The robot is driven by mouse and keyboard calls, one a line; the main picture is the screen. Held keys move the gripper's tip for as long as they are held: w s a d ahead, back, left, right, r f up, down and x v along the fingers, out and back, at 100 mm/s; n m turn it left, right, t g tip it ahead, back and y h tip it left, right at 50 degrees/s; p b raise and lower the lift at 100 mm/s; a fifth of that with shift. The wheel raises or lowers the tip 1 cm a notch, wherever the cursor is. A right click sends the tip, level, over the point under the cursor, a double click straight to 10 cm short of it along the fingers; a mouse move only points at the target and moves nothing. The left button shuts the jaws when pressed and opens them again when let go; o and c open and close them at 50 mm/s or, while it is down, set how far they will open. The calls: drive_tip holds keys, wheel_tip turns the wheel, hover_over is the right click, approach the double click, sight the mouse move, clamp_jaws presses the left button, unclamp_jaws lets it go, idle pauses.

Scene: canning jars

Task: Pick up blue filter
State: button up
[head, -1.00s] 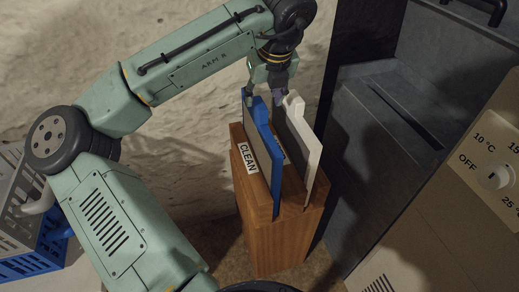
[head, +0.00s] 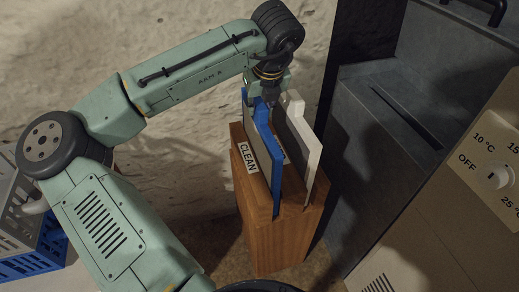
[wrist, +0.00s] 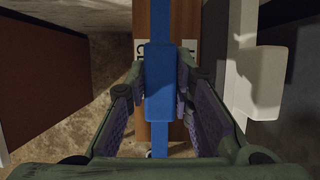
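The blue filter (head: 264,150) stands upright in a wooden holder (head: 270,245) with a CLEAN label on its top. Its upper tab also shows in the wrist view (wrist: 171,85). My gripper (head: 265,100) is at the top of the blue filter. In the wrist view my gripper (wrist: 163,80) has its fingers apart, one on each side of the blue tab. A narrow gap shows on the left of the tab; on the right I cannot tell whether the finger touches it. The head view hides part of the tab behind the fingers.
A white filter (head: 309,150) stands in the same holder, just right of the blue one. A grey stepped unit (head: 385,130) and a beige panel with a temperature knob (head: 494,177) are at the right. A blue and grey crate (head: 30,240) is at the left.

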clamp_jaws()
drive_tip(key=shift+r, duration=0.1)
idle(0.5)
